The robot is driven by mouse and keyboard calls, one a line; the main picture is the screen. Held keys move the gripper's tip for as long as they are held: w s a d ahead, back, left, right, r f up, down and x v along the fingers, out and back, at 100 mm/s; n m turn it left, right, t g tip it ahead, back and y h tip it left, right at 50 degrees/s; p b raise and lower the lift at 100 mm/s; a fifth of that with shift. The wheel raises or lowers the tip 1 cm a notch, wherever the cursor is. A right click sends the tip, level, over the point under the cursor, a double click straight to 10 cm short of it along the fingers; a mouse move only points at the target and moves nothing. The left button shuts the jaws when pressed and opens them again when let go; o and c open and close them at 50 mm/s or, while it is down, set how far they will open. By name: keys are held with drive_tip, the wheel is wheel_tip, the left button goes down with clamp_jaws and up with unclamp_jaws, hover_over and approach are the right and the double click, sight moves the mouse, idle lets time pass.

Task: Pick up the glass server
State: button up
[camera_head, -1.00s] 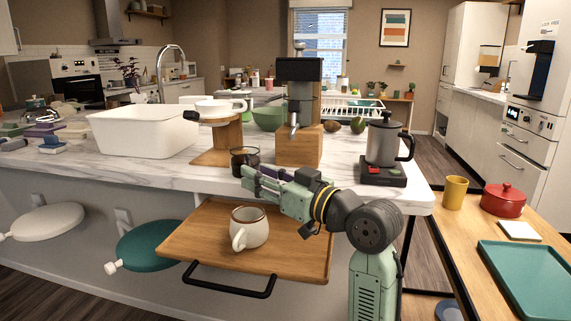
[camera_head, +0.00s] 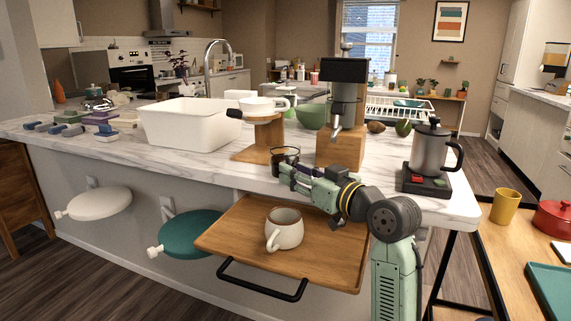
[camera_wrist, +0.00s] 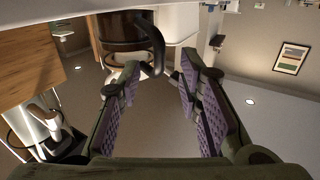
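The glass server (camera_head: 285,155), a dark brown see-through jug, stands at the front edge of the marble counter. My gripper (camera_head: 282,171) is in front of it and hides its lower part. In the wrist view the server (camera_wrist: 122,28) appears at the top, with its black curved handle (camera_wrist: 157,42) just beyond the fingertips, near the gap between them. My gripper (camera_wrist: 158,75) is open there, its purple-padded fingers apart with nothing between them. I cannot tell whether a finger touches the handle.
A wooden dripper stand (camera_head: 262,140) and coffee machine (camera_head: 340,152) stand close behind the server. A kettle (camera_head: 432,148) on its black base is to the right. Below, a wooden tray (camera_head: 338,262) holds a white mug (camera_head: 284,230). A white basin (camera_head: 192,126) is to the left.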

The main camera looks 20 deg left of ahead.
drive_tip(key=shift+x, duration=0.85)
drive_tip(key=shift+c, duration=0.4)
clamp_jaws()
drive_tip(key=shift+r, duration=0.1)
